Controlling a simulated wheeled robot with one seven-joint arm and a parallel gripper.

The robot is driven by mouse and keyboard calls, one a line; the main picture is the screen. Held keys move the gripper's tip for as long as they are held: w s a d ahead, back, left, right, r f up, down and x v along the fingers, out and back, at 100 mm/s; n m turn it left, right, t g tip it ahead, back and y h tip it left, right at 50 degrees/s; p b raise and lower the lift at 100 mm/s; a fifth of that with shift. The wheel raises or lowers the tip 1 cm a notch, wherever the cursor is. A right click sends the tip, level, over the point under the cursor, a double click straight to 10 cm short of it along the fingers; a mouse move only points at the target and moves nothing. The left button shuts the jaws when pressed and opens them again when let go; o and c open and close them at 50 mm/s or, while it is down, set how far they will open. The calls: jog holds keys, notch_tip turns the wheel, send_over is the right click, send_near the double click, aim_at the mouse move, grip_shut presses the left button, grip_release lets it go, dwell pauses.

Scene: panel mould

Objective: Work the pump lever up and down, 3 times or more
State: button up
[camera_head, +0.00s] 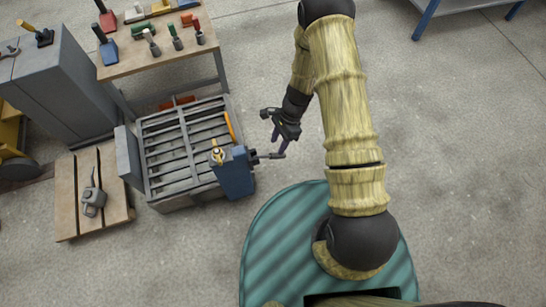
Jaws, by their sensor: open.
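A blue pump unit (233,175) stands at the near right corner of a grey slatted panel mould (185,143). A yellow fitting (217,154) sits on or beside its top. A dark lever (269,156) sticks out from the unit's right side, roughly level in the picture. My dark gripper (271,128) is open and appears empty, just above the lever's outer end in the picture. One finger reaches down close to the lever; I cannot tell whether they touch.
An orange bar (230,126) lies along the mould's right side. A workbench (158,60) with several tools stands behind.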

aim_at(274, 154)
jog(key=b+x, duration=0.2)
jog(key=x, duration=0.5)
jog(key=shift+a+f, duration=0.1)
grip_shut()
